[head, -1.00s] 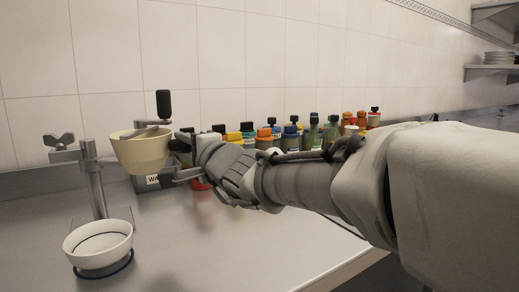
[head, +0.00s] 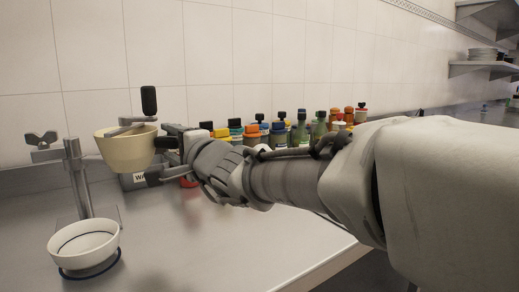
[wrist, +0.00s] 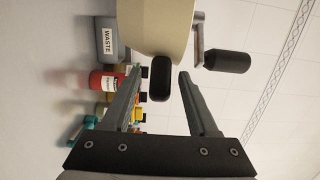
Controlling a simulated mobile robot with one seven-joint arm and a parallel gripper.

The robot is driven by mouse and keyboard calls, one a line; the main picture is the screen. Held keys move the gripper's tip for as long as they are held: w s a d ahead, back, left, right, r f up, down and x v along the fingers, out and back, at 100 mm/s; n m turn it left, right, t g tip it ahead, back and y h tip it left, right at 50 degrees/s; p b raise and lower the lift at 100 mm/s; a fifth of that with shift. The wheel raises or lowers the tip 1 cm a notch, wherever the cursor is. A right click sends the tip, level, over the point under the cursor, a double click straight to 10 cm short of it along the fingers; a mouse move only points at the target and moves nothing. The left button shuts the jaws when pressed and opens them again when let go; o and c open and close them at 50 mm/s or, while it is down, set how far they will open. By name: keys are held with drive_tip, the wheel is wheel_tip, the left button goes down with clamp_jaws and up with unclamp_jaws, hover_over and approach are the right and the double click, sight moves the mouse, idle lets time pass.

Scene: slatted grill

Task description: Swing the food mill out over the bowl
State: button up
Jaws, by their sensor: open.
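The food mill (head: 127,152) is a cream pan with a black crank knob (head: 149,101) on top, held beside an upright metal post (head: 79,180) with a wing clamp. The white bowl (head: 84,243) stands on a blue ring at the post's foot, in front of and left of the mill. My gripper (head: 160,155) is at the mill's right side. In the wrist view my gripper (wrist: 160,74) is open, with the mill's black side handle (wrist: 160,78) between its fingertips. I see gaps on both sides of the handle. The mill (wrist: 160,25) is just beyond it.
A grey box labelled WASTE (wrist: 108,40) stands behind the mill. A row of coloured bottles (head: 290,133) lines the counter behind my arm, with a red bottle (wrist: 103,80) near the left finger. The counter front (head: 190,240) is clear.

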drive_tip(key=p+v, duration=0.1)
drive_tip(key=v, duration=1.6)
drive_tip(key=shift+p, duration=0.3)
drive_tip(key=shift+r, duration=0.1)
